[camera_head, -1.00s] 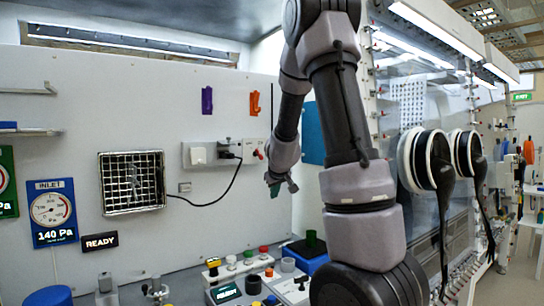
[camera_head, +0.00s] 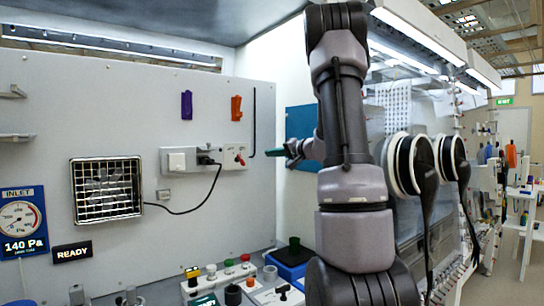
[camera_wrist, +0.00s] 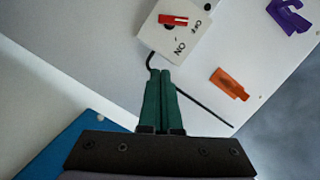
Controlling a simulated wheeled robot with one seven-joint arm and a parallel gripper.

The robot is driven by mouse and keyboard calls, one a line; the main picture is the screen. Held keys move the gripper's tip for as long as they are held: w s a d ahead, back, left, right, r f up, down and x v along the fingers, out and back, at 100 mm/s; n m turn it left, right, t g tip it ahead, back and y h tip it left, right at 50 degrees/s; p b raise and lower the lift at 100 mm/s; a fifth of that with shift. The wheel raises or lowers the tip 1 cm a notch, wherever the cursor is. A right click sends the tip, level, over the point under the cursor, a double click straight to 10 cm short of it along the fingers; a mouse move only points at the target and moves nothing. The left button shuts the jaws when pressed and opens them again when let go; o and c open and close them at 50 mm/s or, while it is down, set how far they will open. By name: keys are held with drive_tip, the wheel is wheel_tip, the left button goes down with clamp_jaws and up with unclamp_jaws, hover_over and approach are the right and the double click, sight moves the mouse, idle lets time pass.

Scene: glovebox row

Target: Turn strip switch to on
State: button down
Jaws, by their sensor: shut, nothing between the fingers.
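The white power strip (camera_head: 205,159) is mounted on the wall, with a plug in it. At its right end is the red strip switch (camera_head: 240,158). In the wrist view the red switch (camera_wrist: 173,20) lies on a white plate beside the printed words OFF and ON. Its setting is not clear to me. My gripper (camera_head: 272,153) has green fingers and is right of the strip at about switch height, pointing left. In the wrist view my gripper (camera_wrist: 160,73) is shut and empty, its fingertips just below the plate's edge and apart from the switch.
A thin black bent rod (camera_head: 254,122) on the wall passes behind my fingers in the wrist view. An orange hook (camera_head: 236,108) and a purple hook (camera_head: 187,105) are above the strip. A black cord (camera_head: 195,207) runs to the vent grille (camera_head: 107,189). A blue bin (camera_head: 292,255) is below.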

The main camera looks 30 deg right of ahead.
sight(241, 160)
drive_tip(key=w+a+f, duration=0.2)
drive_tip(key=w+a, duration=0.3)
drive_tip(key=a, duration=0.1)
drive_tip(key=shift+w+f, duration=0.15)
drive_tip(key=shift+f, duration=0.25)
drive_tip(key=shift+a+f, duration=0.1)
drive_tip(key=shift+a+f+m, duration=0.1)
drive_tip(key=shift+m, duration=0.3)
